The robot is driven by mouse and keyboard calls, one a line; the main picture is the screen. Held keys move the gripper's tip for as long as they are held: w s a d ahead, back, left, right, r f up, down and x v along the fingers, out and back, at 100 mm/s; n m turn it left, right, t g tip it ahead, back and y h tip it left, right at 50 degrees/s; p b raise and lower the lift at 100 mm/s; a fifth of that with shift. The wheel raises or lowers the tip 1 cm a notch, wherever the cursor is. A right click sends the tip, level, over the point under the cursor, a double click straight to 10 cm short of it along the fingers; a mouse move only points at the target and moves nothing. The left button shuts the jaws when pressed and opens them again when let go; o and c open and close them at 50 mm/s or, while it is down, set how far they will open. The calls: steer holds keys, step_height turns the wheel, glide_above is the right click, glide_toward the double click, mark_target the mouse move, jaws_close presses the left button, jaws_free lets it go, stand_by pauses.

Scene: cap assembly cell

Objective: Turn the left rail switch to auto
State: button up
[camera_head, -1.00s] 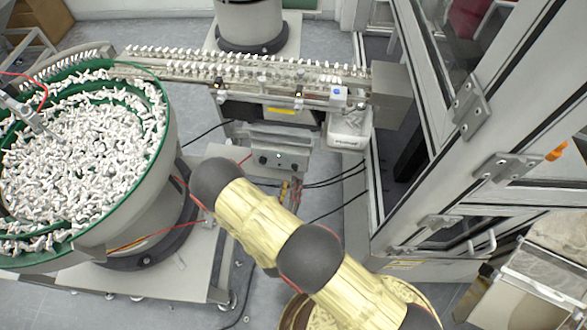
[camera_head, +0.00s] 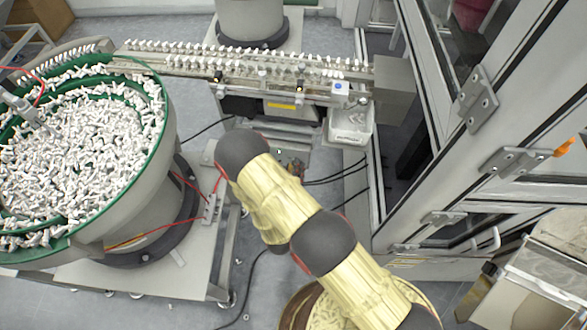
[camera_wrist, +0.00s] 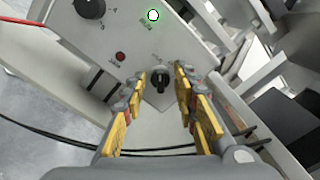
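In the wrist view a grey control panel (camera_wrist: 190,52) carries a black rotary switch (camera_wrist: 159,79), whose handle points roughly up and down in the picture. Its labels are too small to read, so I cannot tell its setting or whether it is the left one. My gripper (camera_wrist: 160,98) is open, with yellow-padded fingers on both sides of this switch. I see a gap on each side and no clear contact. In the head view my arm hides most of the panel and the switch.
A black round knob (camera_wrist: 89,7), a lit white-green button (camera_wrist: 153,15) and a red button (camera_wrist: 120,57) share the panel. Black cables (camera_wrist: 50,137) run below it. In the head view the rail (camera_head: 250,65) lies above, the feeder bowl (camera_head: 150,165) left, the cabinet frame right.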

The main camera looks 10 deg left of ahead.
steer(key=c, duration=0.6)
jaws_close()
steer(key=shift+m, duration=0.3)
steer(key=m, duration=0.5)
steer(key=m+b, duration=0.1)
steer(key=m, duration=1.1)
steer(key=shift+d, duration=0.25)
steer(key=shift+m+b, duration=0.3)
steer(key=o, duration=0.9)
jaws_free()
